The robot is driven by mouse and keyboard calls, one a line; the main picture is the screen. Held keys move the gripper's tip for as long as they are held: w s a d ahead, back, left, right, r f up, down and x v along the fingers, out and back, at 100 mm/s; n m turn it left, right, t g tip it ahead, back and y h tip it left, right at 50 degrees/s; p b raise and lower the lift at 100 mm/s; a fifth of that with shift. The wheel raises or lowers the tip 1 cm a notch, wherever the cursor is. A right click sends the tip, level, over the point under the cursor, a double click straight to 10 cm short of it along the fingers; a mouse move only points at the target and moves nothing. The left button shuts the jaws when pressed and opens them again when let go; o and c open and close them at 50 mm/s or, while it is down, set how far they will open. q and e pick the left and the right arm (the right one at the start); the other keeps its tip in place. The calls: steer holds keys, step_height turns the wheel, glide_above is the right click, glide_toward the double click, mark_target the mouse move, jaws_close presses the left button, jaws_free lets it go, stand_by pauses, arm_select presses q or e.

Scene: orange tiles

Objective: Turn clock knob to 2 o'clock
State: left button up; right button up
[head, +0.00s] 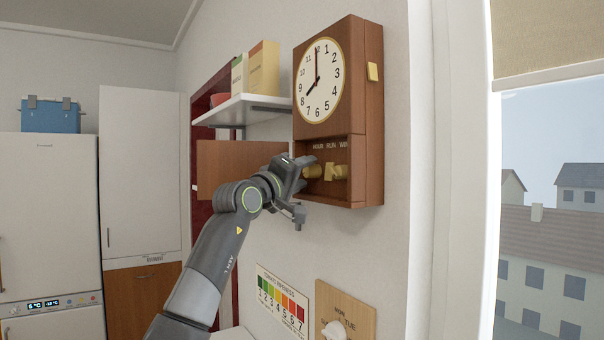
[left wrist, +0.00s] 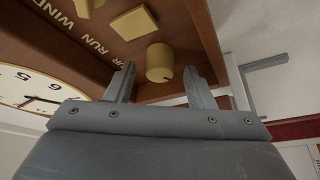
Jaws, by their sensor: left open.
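The brown wall clock (head: 367,95) has a white face (head: 320,80); its long hand points to 12 and its short hand to about 8. In its lower recess are a brass round hour knob (head: 312,171), a run piece (head: 329,172) and a wind knob (head: 341,171). My left gripper (head: 300,175) is open at the hour knob. In the left wrist view, the hour knob (left wrist: 159,63) appears between the two fingertips of the gripper (left wrist: 160,70), with visible gaps on both sides. My right gripper is not in view.
A brown wooden panel (head: 235,167) stands out left of the clock, below a white shelf (head: 240,109) with boxes. Below are a coloured chart (head: 282,299) and a wooden dial plate (head: 357,312). A window (head: 550,200) is at the right.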

arm_select(q)
steer(key=c, duration=1)
steer(key=shift+n, duration=0.3)
steer(key=n, duration=0.1)
steer(key=n+y, duration=0.1)
steer(key=shift+s+r+n+g+y, duration=0.1)
steer(key=shift+r+n+g+y, duration=0.1)
steer(key=shift+n+g+y, duration=0.15)
steer(key=shift+r+n+g+y, duration=0.1)
steer(key=shift+n+g+y, duration=0.2)
steer(key=shift+n, duration=0.95)
steer(key=shift+n+g+p, duration=0.3)
steer(key=shift+n+g, duration=0.05)
steer(key=shift+n, duration=0.15)
